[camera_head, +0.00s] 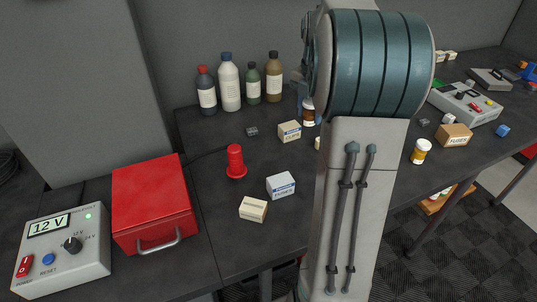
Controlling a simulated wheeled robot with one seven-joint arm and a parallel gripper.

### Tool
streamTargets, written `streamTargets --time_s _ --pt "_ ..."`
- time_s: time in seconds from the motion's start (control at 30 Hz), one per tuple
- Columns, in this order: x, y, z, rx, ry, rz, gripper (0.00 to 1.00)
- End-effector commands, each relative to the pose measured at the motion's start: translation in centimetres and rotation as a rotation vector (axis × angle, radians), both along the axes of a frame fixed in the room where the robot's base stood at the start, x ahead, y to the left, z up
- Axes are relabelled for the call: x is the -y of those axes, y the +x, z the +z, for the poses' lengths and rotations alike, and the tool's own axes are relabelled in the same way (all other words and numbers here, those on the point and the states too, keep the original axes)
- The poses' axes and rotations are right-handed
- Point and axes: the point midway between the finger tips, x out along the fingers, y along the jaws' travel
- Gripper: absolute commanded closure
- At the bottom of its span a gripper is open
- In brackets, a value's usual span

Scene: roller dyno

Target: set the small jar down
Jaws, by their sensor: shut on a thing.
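A small brown jar (308,117) with a white label shows at the left edge of my arm, at the back of the dark bench. My arm hides its right side. My gripper (302,92) is just above and around the jar's top, largely hidden behind my arm, and is shut on it. Whether the jar's base touches the bench cannot be told. Another small jar, orange with a white lid and label (420,152), stands upright on the bench to the right of my arm.
Several bottles (229,85) stand at the back left of the jar. A clips box (289,132), fuses box (281,186), small box (253,209) and red post (235,162) stand nearer. A red case (152,200) is at left. Bare bench lies between them.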

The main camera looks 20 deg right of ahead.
Motion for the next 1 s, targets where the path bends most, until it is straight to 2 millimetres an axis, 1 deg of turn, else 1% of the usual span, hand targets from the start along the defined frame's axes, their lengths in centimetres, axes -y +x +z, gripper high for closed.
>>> streamTargets --time_s 0.3,0.4,0.5,0.67,0.9,1.0 --pt "-6.9 -1.2 -4.0 -0.003 0.001 0.008 0.87" --pt "-8.8 -1.5 -5.2 -0.002 0.000 0.007 0.87" --pt "-10.1 -1.7 -6.0 -0.001 0.000 0.005 0.87" --pt "-10.9 -1.8 -6.9 -0.001 0.000 0.002 0.87" --pt "-10.9 -1.8 -10.1 -0.003 0.001 0.002 0.87" --pt "-10.9 -1.8 -10.6 0.000 0.000 0.002 0.87"
